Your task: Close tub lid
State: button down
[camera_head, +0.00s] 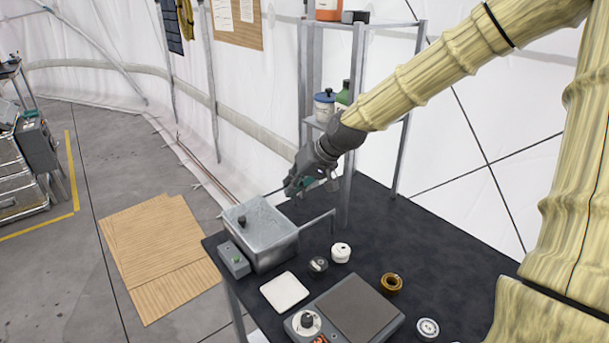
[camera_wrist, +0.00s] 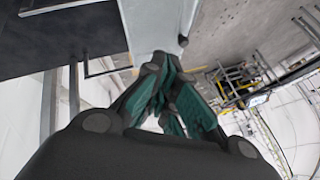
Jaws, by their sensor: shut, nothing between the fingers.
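A grey metal tub (camera_head: 270,250) stands on the far left corner of the dark table. Its flat top, the lid (camera_head: 262,217), appears to lie level over it, with a black knob (camera_head: 242,220) near the left side. I cannot tell whether the lid is fully seated. My gripper (camera_head: 292,188) is shut and empty, above and behind the tub's far right edge, apparently apart from it. In the wrist view, the teal-padded fingers (camera_wrist: 162,68) point towards the pale lid (camera_wrist: 152,22), with its knob (camera_wrist: 183,40) just beyond.
A small grey box with a green button (camera_head: 234,260) sits before the tub. A bent rod (camera_head: 318,219) projects at its right. A white pad (camera_head: 284,292), a scale (camera_head: 350,312) and small round items share the dark table (camera_head: 430,240). A shelf rack (camera_head: 356,90) stands behind.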

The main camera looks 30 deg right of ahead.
jog(key=p+v, duration=0.4)
jog(key=v, duration=0.1)
jog(key=shift+s+d+r+p, duration=0.15)
jog(key=shift+s+r+p, duration=0.05)
jog(key=shift+r+p, duration=0.1)
jog(key=shift+w, duration=0.1)
